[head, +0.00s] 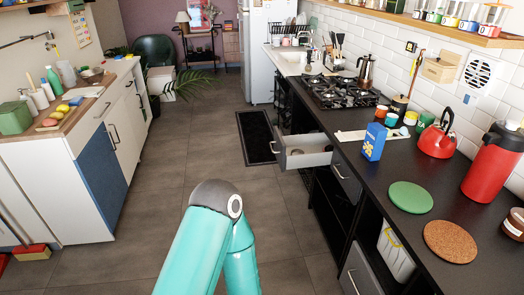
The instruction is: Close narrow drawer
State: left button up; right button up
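The narrow drawer (304,158) stands pulled out from the black counter on the right, in the head view. Its grey front (279,149) faces left over the floor and carries a dark bar handle. The light side wall and part of the inside show, with something small inside that I cannot make out. A teal link of one of my arms rises from the bottom middle, in front of and left of the drawer, apart from it in the picture. Neither of my grippers shows.
A blue box (374,141) stands on the counter just above the drawer. A red kettle (438,138), green mat (410,197) and cork mat (450,241) are on the countertop. Grey floor (183,150) lies clear left of the drawer; a dark mat (256,137) lies beyond.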

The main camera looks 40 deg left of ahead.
aim_at(312, 144)
jog(key=u, duration=1)
jog(key=i, duration=1.65)
jog(key=u, duration=0.1)
jog(key=k, duration=0.4)
jog(key=u, duration=0.2)
jog(key=i, duration=1.2)
jog(key=z, duration=0.4)
